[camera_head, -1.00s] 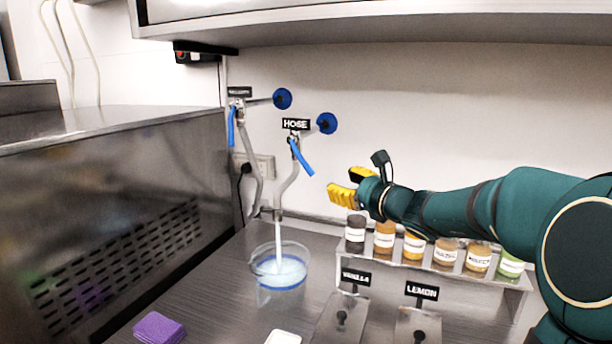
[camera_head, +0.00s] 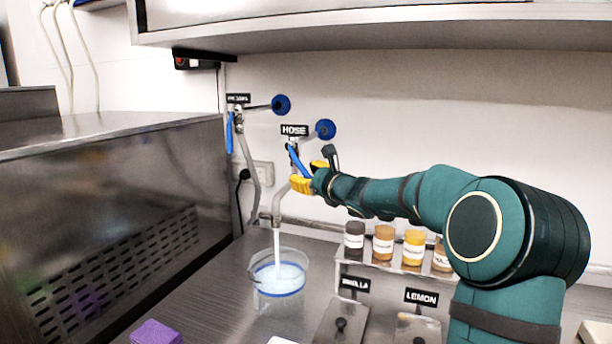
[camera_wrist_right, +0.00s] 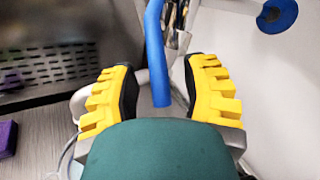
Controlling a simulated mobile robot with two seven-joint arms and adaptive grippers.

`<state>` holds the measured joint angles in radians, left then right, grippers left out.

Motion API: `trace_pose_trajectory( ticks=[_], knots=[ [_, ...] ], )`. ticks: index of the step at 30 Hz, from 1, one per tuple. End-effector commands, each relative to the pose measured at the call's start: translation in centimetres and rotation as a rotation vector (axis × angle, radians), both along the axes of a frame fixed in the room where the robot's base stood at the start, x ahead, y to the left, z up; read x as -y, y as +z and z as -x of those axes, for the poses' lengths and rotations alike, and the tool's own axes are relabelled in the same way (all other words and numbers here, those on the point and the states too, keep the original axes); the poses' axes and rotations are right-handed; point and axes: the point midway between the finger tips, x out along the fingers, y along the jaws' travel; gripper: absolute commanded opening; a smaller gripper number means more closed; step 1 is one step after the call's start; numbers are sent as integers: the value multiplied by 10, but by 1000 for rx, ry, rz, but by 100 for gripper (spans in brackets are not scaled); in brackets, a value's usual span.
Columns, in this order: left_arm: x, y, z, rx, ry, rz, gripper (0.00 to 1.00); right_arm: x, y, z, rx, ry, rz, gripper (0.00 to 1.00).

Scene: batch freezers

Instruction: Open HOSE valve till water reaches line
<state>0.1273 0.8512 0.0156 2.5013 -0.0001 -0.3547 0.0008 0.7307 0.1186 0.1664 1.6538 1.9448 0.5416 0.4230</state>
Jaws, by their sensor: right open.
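The HOSE valve's blue lever (camera_head: 297,160) slants down to the right below the HOSE label (camera_head: 294,130). A stream of water (camera_head: 277,250) runs from its spout into a clear jug (camera_head: 262,301) with a blue line around it. The water lies close to the line; I cannot tell the exact level. My right gripper (camera_head: 307,177) is at the lever's lower end. In the right wrist view the gripper (camera_wrist_right: 163,92) is open, with the blue lever (camera_wrist_right: 156,55) between its yellow fingers, apart from both. My left gripper is not in view.
A second valve with a blue lever (camera_head: 229,132) is left of the HOSE valve. Labelled jars (camera_head: 383,243) stand on a rack under my right arm. VANILLA and LEMON (camera_head: 421,297) signs stand in front. A purple block (camera_head: 157,332) lies at the front left.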

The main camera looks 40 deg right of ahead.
Motion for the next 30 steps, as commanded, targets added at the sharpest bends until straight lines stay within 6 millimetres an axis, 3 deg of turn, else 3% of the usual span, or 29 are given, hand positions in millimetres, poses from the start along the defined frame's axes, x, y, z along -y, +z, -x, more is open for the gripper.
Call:
trace_pose_trajectory(
  ticks=[9, 10, 13, 14, 30],
  knots=[
    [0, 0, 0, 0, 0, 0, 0, 0, 0, -3, 0, 0, 0, 46],
    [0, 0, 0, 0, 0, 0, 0, 0, 0, -3, 0, 0, 0, 42],
    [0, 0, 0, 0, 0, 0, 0, 0, 0, -3, 0, 0, 0, 7],
    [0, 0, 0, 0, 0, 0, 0, 0, 0, -3, 0, 0, 0, 0],
    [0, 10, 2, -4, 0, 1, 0, 1, 5, -1, -20, -1, 11, 0]
  ],
)
